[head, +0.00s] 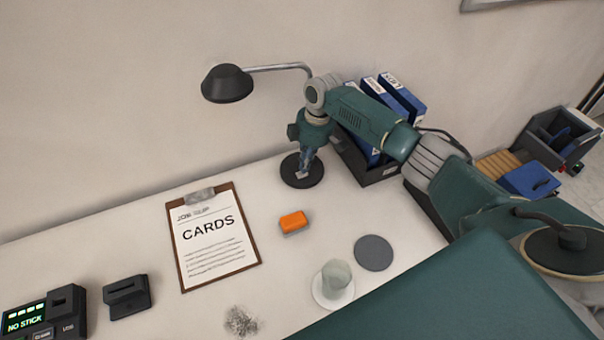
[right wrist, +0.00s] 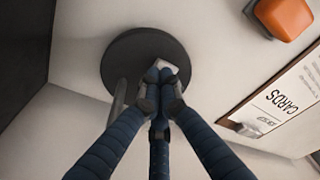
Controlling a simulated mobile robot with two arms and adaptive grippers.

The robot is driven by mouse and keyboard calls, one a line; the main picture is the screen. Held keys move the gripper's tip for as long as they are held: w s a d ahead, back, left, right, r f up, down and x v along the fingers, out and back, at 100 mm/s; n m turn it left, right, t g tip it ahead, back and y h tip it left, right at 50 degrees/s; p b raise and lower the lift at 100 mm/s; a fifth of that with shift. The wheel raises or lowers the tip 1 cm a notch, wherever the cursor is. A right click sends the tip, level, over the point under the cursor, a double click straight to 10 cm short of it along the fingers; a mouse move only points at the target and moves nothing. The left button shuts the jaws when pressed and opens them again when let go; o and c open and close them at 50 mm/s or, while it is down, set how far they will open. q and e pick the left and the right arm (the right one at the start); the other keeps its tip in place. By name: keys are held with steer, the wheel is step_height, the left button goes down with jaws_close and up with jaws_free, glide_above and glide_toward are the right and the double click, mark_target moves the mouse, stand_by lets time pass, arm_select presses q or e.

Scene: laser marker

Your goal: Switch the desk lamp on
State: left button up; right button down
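The desk lamp has a black shade (head: 227,84) on a curved grey arm, and no glow shows around it. Its round dark base (head: 290,178) stands at the back of the desk; the base also fills the middle of the right wrist view (right wrist: 122,55). A small pale switch (right wrist: 163,64) sits on the base, partly hidden by my fingertips. My right gripper (head: 304,170) points down over the base, its fingers drawn together with nothing seen between them. In the right wrist view its tips (right wrist: 160,78) overlap the switch; I cannot tell whether they touch. My left gripper is not in view.
Blue binders (head: 402,99) stand in a black holder right of my right gripper. An orange block (head: 294,222), a clipboard (head: 215,240), a grey disc (head: 373,253) and a cup (head: 337,277) on a saucer lie in front. A display device (head: 42,316) stands at left.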

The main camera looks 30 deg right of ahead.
steer(key=shift+f, duration=0.5)
steer(key=shift+r, duration=0.1)
step_height(320, 180, up, 7)
steer(key=p, duration=0.6)
stand_by(0.3)
stand_by(0.5)
